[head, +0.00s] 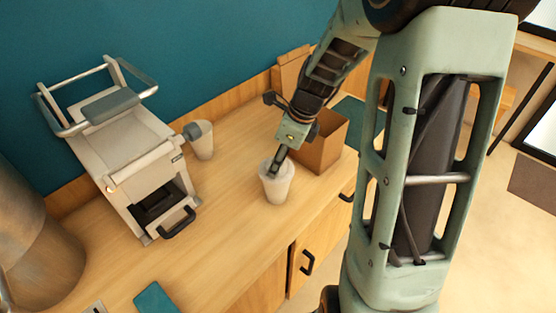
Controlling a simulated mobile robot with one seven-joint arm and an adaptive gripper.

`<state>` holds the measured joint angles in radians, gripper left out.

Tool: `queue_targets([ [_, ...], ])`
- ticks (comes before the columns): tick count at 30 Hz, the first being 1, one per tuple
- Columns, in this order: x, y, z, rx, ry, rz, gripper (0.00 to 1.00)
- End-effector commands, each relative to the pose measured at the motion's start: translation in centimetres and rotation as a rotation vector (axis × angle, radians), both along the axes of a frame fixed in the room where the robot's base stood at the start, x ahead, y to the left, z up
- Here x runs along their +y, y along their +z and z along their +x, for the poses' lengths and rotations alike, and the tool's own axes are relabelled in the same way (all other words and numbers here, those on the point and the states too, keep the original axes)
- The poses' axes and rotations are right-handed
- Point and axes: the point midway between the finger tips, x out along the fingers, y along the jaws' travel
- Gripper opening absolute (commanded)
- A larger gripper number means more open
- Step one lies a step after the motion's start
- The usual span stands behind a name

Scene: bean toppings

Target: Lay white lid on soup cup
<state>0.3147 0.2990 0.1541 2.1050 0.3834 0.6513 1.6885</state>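A white cup (276,188) stands upright on the wooden counter near its front edge. My gripper (279,158) points down at the cup's top, with its dark fingertips at the rim. The fingers overlap from this angle, so I cannot tell whether they are open or shut. A pale rim shows around the cup's top; I cannot tell whether it is the white lid or the cup's own edge. A second whitish cup (204,149) stands farther back, with a grey-green round piece at its top left. No separate white lid is clearly visible.
A brown box (322,146) stands close behind and right of the front cup. A white machine with metal rails (135,150) stands at the left, and a large metal vessel (38,250) at the lower left. The counter between machine and front cup (225,205) is clear.

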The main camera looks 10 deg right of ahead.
Motion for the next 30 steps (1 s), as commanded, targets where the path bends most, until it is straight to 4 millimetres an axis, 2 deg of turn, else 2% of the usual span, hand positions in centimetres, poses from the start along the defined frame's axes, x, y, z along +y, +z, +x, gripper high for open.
queue_targets([
  [9,0.01,-0.19,-0.02,0.001,-0.001,0.001,0.34],
  [10,0.01,-0.18,-0.02,0.001,-0.001,0.001,0.42],
  [15,0.01,-0.18,-0.02,0.000,0.000,0.000,0.61],
  [21,0.00,-0.17,-0.01,0.000,0.000,0.000,0.61],
  [26,0.00,-0.17,-0.01,0.000,0.000,0.000,0.78],
  [30,0.00,-0.17,-0.01,0.000,0.000,0.000,0.79],
])
